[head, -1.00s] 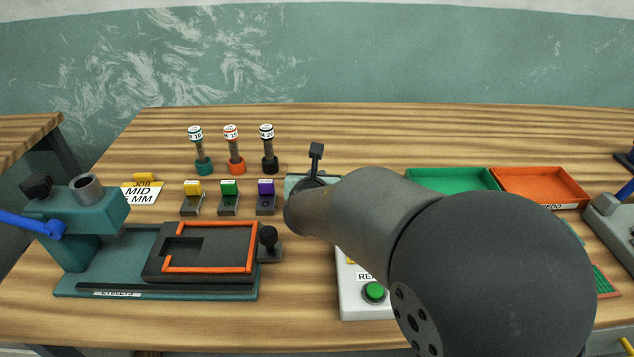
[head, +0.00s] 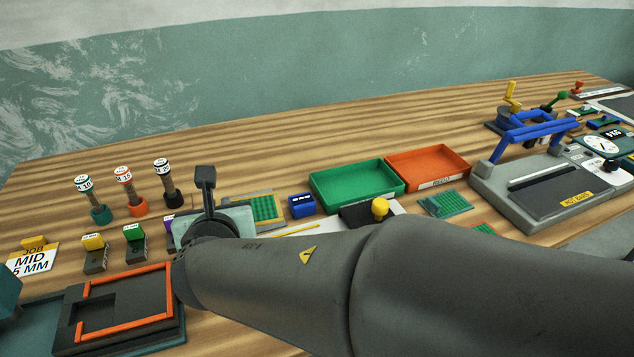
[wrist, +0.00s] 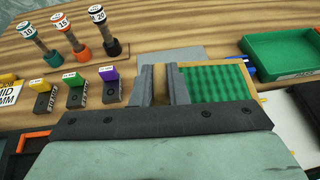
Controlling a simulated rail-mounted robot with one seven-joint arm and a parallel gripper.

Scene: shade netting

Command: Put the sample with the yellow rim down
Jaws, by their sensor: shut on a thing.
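The sample with the yellow rim (head: 266,207) is a green netting square in a yellow-tan frame. It shows just right of my gripper's body in the head view. In the wrist view, the sample (wrist: 216,84) extends right from my gripper (wrist: 164,78), whose two grey fingers are shut on its left rim. In the head view my arm hides the fingers and part of the sample. I cannot tell whether the sample touches the bench.
A green tray (head: 357,186) and an orange tray (head: 428,168) stand to the right. A small blue block (head: 301,205) is close to the sample. Colour-tagged blocks and capped posts stand left. Other netting pieces (head: 446,203) lie right. Bare wood shows behind the trays.

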